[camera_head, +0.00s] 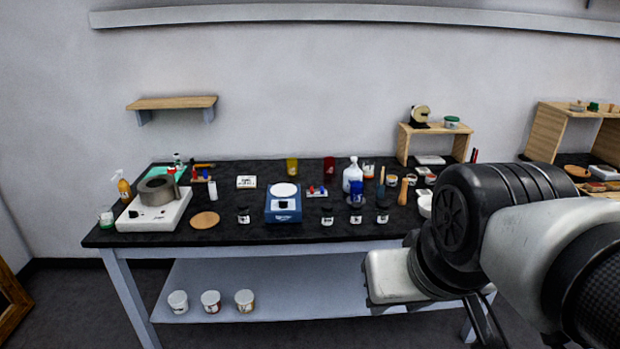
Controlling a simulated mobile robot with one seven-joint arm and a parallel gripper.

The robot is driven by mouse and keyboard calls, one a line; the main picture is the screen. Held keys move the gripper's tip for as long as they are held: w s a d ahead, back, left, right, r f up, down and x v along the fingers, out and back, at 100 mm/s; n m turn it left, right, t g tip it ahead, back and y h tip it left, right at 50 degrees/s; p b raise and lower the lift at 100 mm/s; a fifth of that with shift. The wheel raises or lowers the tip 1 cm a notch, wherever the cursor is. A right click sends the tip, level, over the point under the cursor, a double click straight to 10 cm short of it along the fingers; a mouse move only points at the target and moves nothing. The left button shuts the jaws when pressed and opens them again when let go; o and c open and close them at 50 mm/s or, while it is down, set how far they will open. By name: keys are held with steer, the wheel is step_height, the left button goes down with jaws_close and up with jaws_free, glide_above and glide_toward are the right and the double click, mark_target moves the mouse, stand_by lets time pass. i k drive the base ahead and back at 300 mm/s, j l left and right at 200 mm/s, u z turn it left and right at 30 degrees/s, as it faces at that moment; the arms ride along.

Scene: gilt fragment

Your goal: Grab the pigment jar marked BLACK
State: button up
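Several small jars with dark tops stand along the front of the black worktop (150,248). One jar (243,216) stands left of the blue scale. Three more stand right of it: a jar (327,217), another jar (356,217) and a third jar (383,216). Their labels are too small to read, so I cannot tell which is marked BLACK. My arm fills the lower right and hides part of the worktop's right side. My gripper does not show, and nothing is seen held.
A blue scale (283,209) stands mid-table, a white hotplate device (155,212) at left. A white bottle (352,175), blue cup (356,191) and wooden pestle-like piece (403,192) stand behind the right-hand jars. Several white tubs, one here (211,302), sit on the lower shelf (290,285).

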mark_target(243, 211)
steer(key=i+j+u, duration=0.1)
steer(key=i+j, duration=0.2)
steer(key=i+j+u, duration=0.1)
steer(key=i+j, duration=0.2)
steer(key=i, duration=0.25)
steer(key=i+j+u, duration=0.1)
steer(key=i+j, duration=0.15)
steer(key=i, duration=0.15)
steer(key=i+j+u, duration=0.15)
steer(key=i, duration=0.3)
steer(key=i+j+u, duration=0.1)
steer(key=i, duration=0.35)
steer(key=j, duration=0.1)
